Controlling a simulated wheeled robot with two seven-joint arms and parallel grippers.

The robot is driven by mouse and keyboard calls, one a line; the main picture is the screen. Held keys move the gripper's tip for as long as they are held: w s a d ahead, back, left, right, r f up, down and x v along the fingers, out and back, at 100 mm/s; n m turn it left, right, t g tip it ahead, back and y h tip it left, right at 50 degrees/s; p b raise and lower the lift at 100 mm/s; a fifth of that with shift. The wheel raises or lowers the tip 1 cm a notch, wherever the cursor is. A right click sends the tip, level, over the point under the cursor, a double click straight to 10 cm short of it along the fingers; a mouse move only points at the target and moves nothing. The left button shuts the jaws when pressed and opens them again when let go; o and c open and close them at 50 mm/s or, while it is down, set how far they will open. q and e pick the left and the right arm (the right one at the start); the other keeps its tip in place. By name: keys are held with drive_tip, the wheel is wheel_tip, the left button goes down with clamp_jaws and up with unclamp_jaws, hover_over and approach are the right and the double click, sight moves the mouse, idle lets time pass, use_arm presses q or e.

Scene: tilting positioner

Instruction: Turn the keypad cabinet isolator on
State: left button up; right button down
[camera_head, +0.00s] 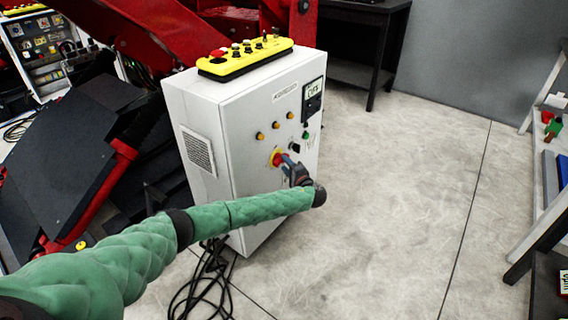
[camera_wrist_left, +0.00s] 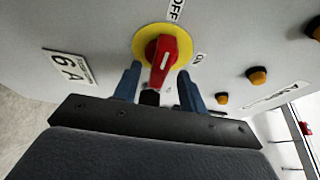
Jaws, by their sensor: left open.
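The keypad cabinet (camera_head: 240,140) is a white box in the middle of the head view, with a keypad panel high on its front. Its isolator (camera_head: 277,159) is a red knob on a yellow disc, partly hidden by my left gripper (camera_head: 289,163). In the left wrist view the red knob (camera_wrist_left: 165,60) has its white mark roughly upright in the picture, between the OFF label (camera_wrist_left: 176,8) and the ON label at its right. My left gripper (camera_wrist_left: 156,82) is open, one blue finger on each side of the knob. I cannot tell whether they touch it.
A yellow pendant (camera_head: 246,60) with buttons lies on the cabinet top. Orange lamps (camera_head: 276,125) sit above the isolator. Black cables (camera_head: 205,285) lie on the floor by the cabinet. A red machine stands behind left. The floor to the right is clear.

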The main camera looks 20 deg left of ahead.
use_arm(q)
drive_tip(key=shift+x, duration=1.05)
use_arm(e)
drive_tip(key=shift+r, duration=0.15)
use_arm(q)
clamp_jaws()
use_arm(e)
drive_tip(key=shift+s+r, duration=0.1)
drive_tip(key=shift+r, duration=0.05)
